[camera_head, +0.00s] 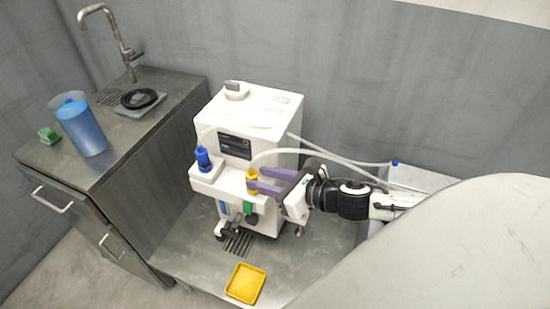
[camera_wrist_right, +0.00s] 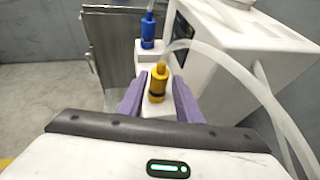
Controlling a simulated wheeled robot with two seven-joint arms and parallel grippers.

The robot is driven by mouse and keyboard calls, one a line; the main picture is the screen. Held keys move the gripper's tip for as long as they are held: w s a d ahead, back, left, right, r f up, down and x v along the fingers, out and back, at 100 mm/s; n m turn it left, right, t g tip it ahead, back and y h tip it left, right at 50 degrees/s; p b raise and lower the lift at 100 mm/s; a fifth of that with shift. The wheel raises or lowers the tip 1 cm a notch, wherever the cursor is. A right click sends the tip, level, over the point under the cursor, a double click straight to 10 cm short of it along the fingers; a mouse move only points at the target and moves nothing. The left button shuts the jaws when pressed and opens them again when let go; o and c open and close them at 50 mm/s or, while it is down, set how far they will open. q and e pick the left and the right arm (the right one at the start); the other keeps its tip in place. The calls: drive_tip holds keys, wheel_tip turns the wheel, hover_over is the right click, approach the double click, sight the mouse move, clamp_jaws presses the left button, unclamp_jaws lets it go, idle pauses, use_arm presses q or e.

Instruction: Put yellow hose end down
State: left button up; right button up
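The yellow hose end (camera_head: 252,175) stands upright on the front ledge of the white machine (camera_head: 262,110), with a pale hose (camera_head: 300,152) running from its top. It also shows in the right wrist view (camera_wrist_right: 158,80). My right gripper (camera_head: 255,178) reaches in from the right with its purple fingers on either side of the yellow hose end. In the right wrist view (camera_wrist_right: 159,79) a gap shows between each finger and the hose end, so the gripper is open around it. My left gripper is not in view.
A blue hose end (camera_head: 203,159) stands on the ledge to the left. A yellow tray (camera_head: 245,284) lies on the metal surface in front of the machine. A counter at left holds a blue jug (camera_head: 82,125). Another blue-tipped hose end (camera_head: 395,163) lies behind my right arm.

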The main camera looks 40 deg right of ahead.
drive_tip(key=s+a+f+n+g, duration=0.1)
drive_tip(key=s+a+f+n, duration=0.3)
drive_tip(key=n, duration=0.7)
drive_tip(key=s+a+f+n+g, duration=0.2)
drive_tip(key=s+f+n, duration=0.6)
drive_tip(key=n, duration=0.4)
drive_tip(key=s+a+f+n+g+h, duration=0.1)
drive_tip(key=s+a+f+n, duration=0.4)
drive_tip(key=n, duration=0.6)
drive_tip(key=shift+s+a+f+n+g, duration=0.3)
drive_tip(key=shift+s+a+f+n, duration=0.15)
drive_tip(key=shift+s, duration=0.25)
drive_tip(key=shift+d, duration=0.15)
